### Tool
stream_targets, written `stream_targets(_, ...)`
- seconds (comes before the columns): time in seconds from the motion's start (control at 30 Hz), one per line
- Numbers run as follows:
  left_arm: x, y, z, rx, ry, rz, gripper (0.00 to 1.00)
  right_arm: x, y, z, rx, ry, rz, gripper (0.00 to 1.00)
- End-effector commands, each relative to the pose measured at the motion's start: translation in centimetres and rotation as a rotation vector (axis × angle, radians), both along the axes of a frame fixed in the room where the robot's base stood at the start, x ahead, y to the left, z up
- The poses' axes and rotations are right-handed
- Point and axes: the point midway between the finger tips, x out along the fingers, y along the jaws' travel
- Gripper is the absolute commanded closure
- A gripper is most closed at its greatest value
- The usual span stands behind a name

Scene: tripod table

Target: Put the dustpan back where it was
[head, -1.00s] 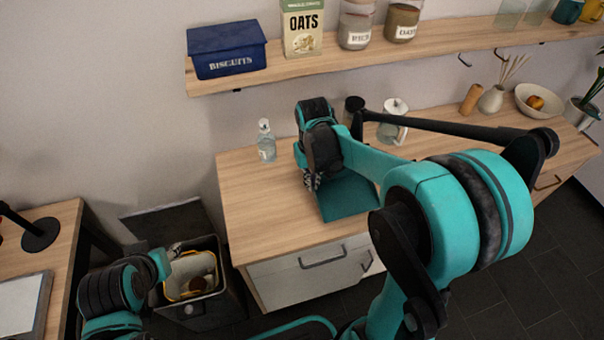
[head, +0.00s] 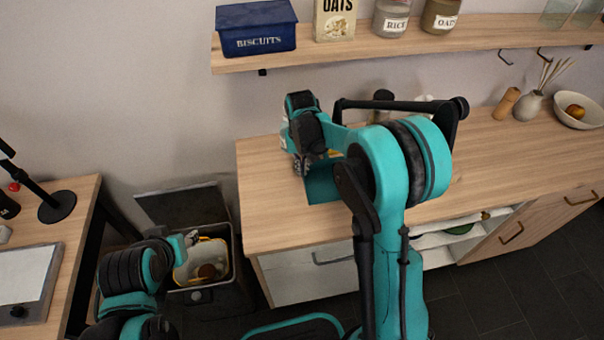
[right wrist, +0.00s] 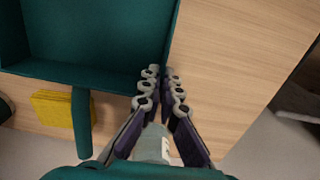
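The teal dustpan (head: 322,184) is at the left part of the counter, partly hidden behind my right arm. In the right wrist view the dustpan (right wrist: 90,68) shows its tray and its handle, which points down in the picture. My right gripper (head: 300,168) is at its side. In the right wrist view the fingers of the right gripper (right wrist: 161,78) are closed together on the tray's side wall. I cannot tell whether the dustpan touches the counter. My left gripper (head: 192,238) is over the bin at lower left; its fingers are too small to read.
A yellow item (right wrist: 62,108) lies beside the dustpan's handle. An open bin (head: 232,272) stands left of the counter. A shelf (head: 400,48) above holds a blue biscuit tin (head: 256,30) and jars.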

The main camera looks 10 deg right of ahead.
Motion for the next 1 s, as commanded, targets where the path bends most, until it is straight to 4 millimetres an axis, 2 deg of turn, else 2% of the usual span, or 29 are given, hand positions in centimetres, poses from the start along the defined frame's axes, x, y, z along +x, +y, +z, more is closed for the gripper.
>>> stream_targets(0.03, 0.0, 0.0, -0.8, 0.000, 0.000, 0.000, 0.60, 0.0, 0.0, -1.2, 0.000, 0.000, 0.000, 1.00)
stream_targets(0.1, 0.0, 0.0, -1.1, 0.000, 0.000, 0.000, 0.60, 0.0, 0.0, -2.0, 0.000, 0.000, 0.000, 1.00)
stream_targets(0.47, 0.0, 0.0, -1.2, 0.000, 0.000, 0.000, 0.60, 0.0, 0.0, -2.3, 0.000, 0.000, 0.000, 1.00)
stream_targets(0.6, 0.0, 0.0, -1.1, 0.000, 0.000, 0.000, 0.60, 0.0, 0.0, -2.2, 0.000, 0.000, 0.000, 0.74)
stream_targets(0.87, 0.0, 0.0, -1.1, 0.000, 0.000, 0.000, 0.60, 0.0, 0.0, -2.2, 0.000, 0.000, 0.000, 0.74)
stream_targets(1.0, 0.0, 0.0, -0.5, 0.000, 0.000, 0.000, 0.60, 0.0, 0.0, -1.3, 0.000, 0.000, 0.000, 0.74)
